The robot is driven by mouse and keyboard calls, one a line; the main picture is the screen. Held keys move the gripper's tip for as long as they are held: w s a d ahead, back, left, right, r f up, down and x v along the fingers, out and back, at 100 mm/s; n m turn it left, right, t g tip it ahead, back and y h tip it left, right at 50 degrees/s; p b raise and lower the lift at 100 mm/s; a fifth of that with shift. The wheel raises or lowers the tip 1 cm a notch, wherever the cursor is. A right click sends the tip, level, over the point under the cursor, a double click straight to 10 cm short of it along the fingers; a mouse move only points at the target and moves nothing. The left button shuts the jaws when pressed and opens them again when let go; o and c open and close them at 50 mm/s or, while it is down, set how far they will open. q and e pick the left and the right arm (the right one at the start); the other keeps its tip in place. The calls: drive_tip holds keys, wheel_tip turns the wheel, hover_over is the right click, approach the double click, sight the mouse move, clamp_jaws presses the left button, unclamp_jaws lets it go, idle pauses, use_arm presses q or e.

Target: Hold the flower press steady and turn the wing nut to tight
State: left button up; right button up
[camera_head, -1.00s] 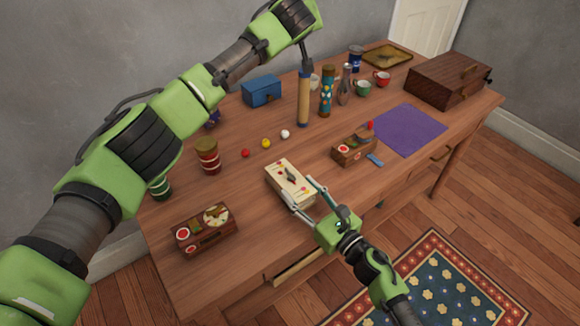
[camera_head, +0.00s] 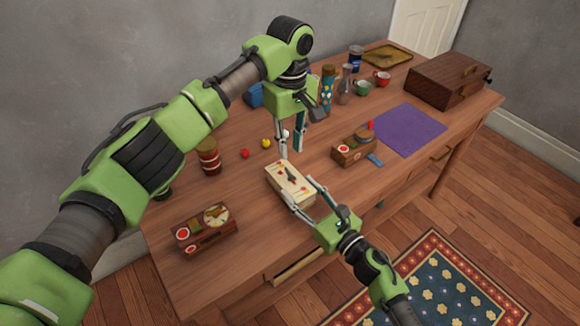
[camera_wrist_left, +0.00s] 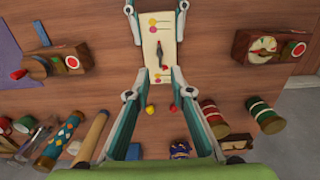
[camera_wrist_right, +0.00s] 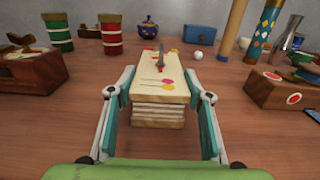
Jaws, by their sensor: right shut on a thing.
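The flower press (camera_head: 283,185) is a pale wooden block with layered sides and painted flowers. It lies on the table near the front edge. A dark wing nut (camera_head: 291,174) stands on its top; it also shows in the left wrist view (camera_wrist_left: 160,52) and right wrist view (camera_wrist_right: 161,56). My right gripper (camera_head: 300,195) is shut on the near end of the press, one finger on each side. My left gripper (camera_head: 291,154) points down by the far end of the press. It is open and empty; in the left wrist view its fingertips (camera_wrist_left: 160,78) are apart, short of the wing nut.
A wooden box with dials (camera_head: 205,228) stands left of the press, and a similar one (camera_head: 347,155) to the right. A purple cloth (camera_head: 408,130) and a brown case (camera_head: 450,80) are further right.

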sight(290, 172)
use_arm(q)
wheel_tip(290, 172, down, 8)
drive_tip(key=shift+f, duration=0.1)
idle(0.4)
clamp_jaws()
